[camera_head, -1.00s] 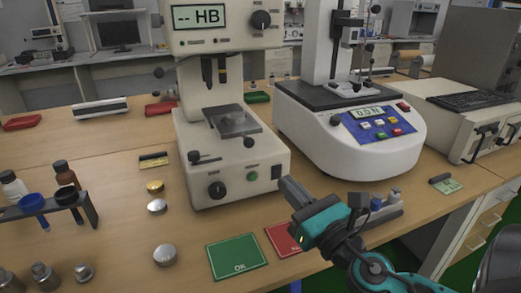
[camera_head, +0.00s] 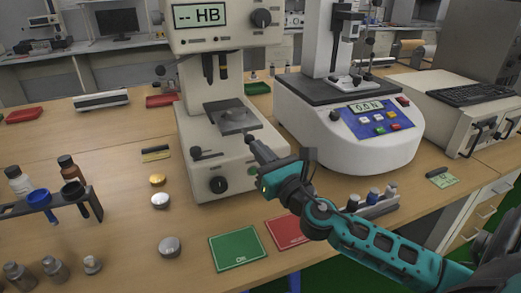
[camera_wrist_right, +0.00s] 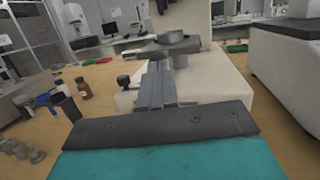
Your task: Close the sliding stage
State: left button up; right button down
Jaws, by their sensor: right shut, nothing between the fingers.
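The hardness tester (camera_head: 205,160) is a cream machine showing "-- HB". Its sliding stage (camera_head: 232,118) is a dark grey plate above the cream base, below the indenter (camera_head: 215,68). My right gripper (camera_head: 251,141) is shut and empty, with its tips close to the front right of the stage. In the right wrist view, the fingers (camera_wrist_right: 158,78) point at the stage (camera_wrist_right: 166,49) and a round grey knob (camera_wrist_right: 179,37) stands at its front. I cannot tell whether the tips touch it. My left gripper is not in view.
A force gauge (camera_head: 340,115) stands right of the tester. A green OK mat (camera_head: 237,248) and a red mat (camera_head: 286,231) lie in front. A vial rack (camera_head: 60,203) and metal samples (camera_head: 160,200) are at the left.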

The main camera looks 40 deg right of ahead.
aim_at(246, 124)
jog(key=w, duration=0.3)
jog(key=w+d, duration=0.1)
jog(key=w, duration=0.2)
jog(key=w+d, duration=0.1)
jog(key=w, duration=0.2)
jog(key=shift+w+d, duration=0.15)
jog(key=shift+w, duration=0.25)
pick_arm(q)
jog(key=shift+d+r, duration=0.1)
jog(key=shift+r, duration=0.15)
pick_arm(e)
jog(key=shift+w+d+r, duration=0.1)
jog(key=shift+d+r, duration=0.1)
jog(key=shift+r, duration=0.1)
pick_arm(q)
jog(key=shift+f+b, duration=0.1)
jog(key=shift+b, duration=0.2)
